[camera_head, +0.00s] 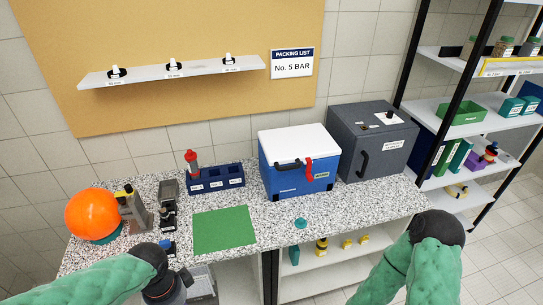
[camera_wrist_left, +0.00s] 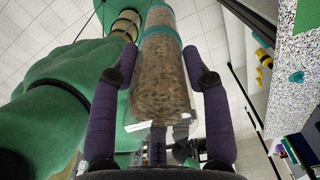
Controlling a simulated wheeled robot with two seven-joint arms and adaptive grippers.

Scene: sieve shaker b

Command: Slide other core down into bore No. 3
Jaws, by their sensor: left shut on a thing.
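A clear tube core (camera_wrist_left: 160,75) with brown grainy filling and a teal band fills the middle of the left wrist view. My left gripper (camera_wrist_left: 160,68) is shut on it, with a purple-padded finger on each side. The held core does not show clearly in the head view, where my left arm is at the bottom, in front of the bench. A dark blue rack (camera_head: 217,185) with several labelled bores stands at the back of the bench. Another core with a red top (camera_head: 192,160) stands upright in its leftmost bore. The other bores look empty. My right gripper is out of view.
A green mat (camera_head: 224,230) lies before the rack. A blue cooler (camera_head: 296,178) and a grey box (camera_head: 372,155) stand to its right. Small dark devices (camera_head: 168,215) and an orange ball (camera_head: 92,213) are to its left. A teal cap (camera_head: 300,223) lies near the front edge.

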